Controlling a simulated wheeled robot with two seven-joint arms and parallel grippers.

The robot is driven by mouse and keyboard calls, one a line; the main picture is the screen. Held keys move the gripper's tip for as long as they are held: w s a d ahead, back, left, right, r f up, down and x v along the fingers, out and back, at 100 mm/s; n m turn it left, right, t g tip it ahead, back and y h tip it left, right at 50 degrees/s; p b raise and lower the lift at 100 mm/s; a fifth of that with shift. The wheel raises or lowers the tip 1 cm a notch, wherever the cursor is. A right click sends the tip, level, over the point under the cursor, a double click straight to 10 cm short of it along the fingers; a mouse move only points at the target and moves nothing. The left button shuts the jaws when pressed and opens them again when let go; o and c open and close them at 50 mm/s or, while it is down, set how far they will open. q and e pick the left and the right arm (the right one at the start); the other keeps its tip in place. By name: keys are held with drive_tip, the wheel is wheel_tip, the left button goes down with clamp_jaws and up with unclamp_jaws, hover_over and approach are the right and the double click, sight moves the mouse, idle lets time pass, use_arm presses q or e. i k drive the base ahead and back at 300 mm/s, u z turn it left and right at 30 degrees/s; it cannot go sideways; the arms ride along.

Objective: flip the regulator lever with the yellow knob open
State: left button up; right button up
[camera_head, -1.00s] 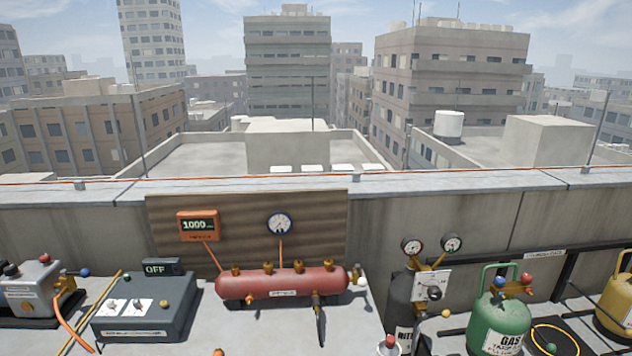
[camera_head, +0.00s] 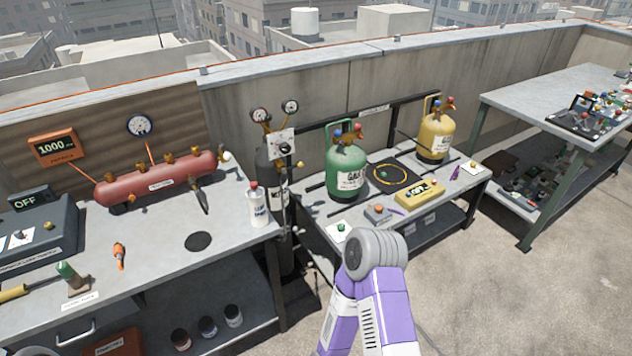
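The regulator (camera_head: 283,144) sits on top of a dark, tall cylinder (camera_head: 270,185) in the gap between the two benches. It has a white plate with a black round knob, and two round gauges (camera_head: 274,111) above. A small yellow knob (camera_head: 300,164) sticks out to the right, just below the plate. The lever behind it is too small to tell its exact position. One purple and white arm of mine reaches up from the bottom, right of the cylinder and apart from it. Neither gripper shows.
A white bottle (camera_head: 258,206) with a red cap stands left of the cylinder. A green gas tank (camera_head: 345,168) stands close on its right, with a yellow tank (camera_head: 435,135) beyond. A red manifold (camera_head: 158,181) lies on the left bench. Clear floor lies at the lower right.

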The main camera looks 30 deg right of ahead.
sight(299, 164)
drive_tip(key=u, duration=0.25)
drive_tip(key=k, duration=0.35)
drive_tip(key=z, duration=1.35)
drive_tip(key=i, duration=1.85)
drive_tip(key=u, duration=2.7)
drive_tip(key=k, duration=1.2)
drive_tip(key=z, duration=0.85)
